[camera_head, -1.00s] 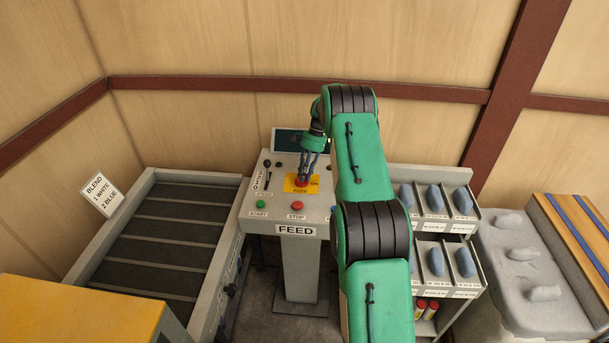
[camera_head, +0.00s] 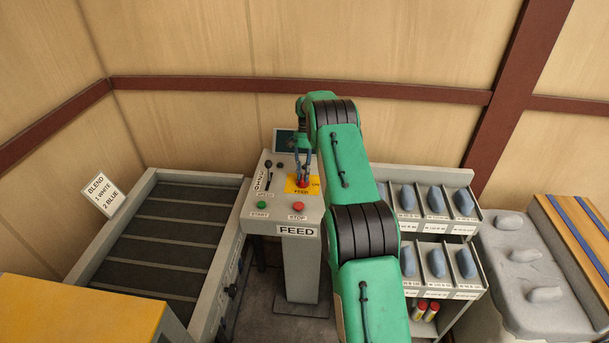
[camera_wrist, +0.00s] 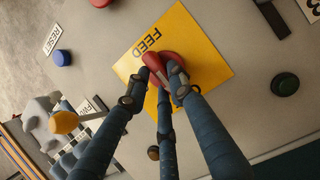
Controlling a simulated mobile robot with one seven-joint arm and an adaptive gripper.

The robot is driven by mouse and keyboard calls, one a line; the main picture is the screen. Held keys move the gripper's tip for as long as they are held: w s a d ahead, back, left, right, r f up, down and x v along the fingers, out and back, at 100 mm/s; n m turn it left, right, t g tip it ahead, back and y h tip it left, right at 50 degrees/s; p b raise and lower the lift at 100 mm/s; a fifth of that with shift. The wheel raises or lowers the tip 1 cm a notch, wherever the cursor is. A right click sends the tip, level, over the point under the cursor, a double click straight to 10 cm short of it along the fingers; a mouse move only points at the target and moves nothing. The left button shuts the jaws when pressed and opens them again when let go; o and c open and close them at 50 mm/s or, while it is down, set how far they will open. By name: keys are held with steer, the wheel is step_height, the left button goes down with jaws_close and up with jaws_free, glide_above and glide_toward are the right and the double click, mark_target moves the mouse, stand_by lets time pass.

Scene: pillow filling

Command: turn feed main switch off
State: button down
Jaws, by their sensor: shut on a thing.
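The FEED console (camera_head: 262,221) stands in the middle of the head view. A yellow plate (camera_head: 290,187) marked FEED lies on its sloped top and carries the red main switch knob (camera_head: 303,184). In the wrist view the red knob (camera_wrist: 152,61) sits on the yellow plate (camera_wrist: 205,50). My gripper (camera_head: 304,178) reaches down from above, and its fingers (camera_wrist: 165,75) are closed around the knob. The fingers cover part of the knob, and the ON/OFF marks by it are mostly hidden.
A green START button (camera_head: 262,205) and a red STOP button (camera_head: 298,207) sit in front of the plate. A speed lever (camera_head: 268,165) stands to the left. A conveyor (camera_head: 160,235) lies left, and a bin rack (camera_head: 437,285) stands right.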

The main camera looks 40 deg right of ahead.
stand_by(0.3)
steer(key=c, duration=1.5)
jaws_free()
steer(key=v, duration=1.2)
steer(key=shift+d, duration=0.1)
